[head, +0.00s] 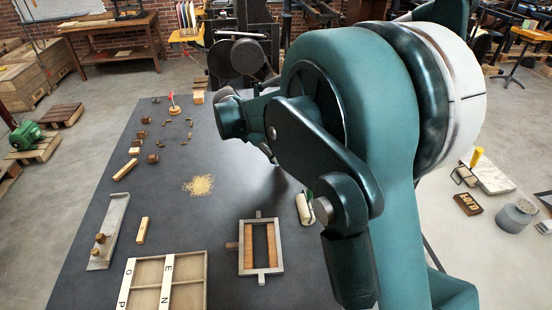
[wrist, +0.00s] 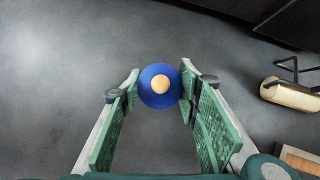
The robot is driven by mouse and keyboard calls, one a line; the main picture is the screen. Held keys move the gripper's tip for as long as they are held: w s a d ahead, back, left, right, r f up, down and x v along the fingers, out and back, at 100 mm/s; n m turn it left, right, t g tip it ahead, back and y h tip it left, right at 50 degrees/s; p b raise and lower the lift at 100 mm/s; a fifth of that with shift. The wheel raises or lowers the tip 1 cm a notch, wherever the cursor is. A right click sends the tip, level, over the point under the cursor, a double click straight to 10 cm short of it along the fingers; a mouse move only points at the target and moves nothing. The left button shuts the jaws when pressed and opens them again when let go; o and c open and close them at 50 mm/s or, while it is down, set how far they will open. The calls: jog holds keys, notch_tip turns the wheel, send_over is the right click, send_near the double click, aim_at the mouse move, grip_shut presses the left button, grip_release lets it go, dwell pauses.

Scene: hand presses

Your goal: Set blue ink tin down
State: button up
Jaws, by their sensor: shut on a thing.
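The blue ink tin (wrist: 149,88) shows from above in the wrist view as a round blue top with a tan disc at its middle. My gripper (wrist: 160,90) has its two green pads on either side of the tin, shut on it at the fingertips. Dark grey tabletop (wrist: 60,70) lies beneath; I cannot tell whether the tin touches it. In the head view my arm hides the tin and the gripper.
A roller with a pale cylinder (wrist: 290,95) lies to the right in the wrist view. On the dark table in the head view are a metal frame with wood strips (head: 246,246), a compartment tray (head: 207,280) and a scatter of tan grains (head: 198,185). Bare tabletop surrounds the tin.

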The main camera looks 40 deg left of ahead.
jog(key=shift+f, duration=1.5)
jog(key=shift+f+b, duration=0.15)
jog(key=shift+b, duration=0.15)
jog(key=o, duration=1)
jog(key=shift+r, duration=0.2)
jog(key=p+v, duration=0.2)
jog(key=v, duration=1)
jog(key=shift+w, duration=0.1)
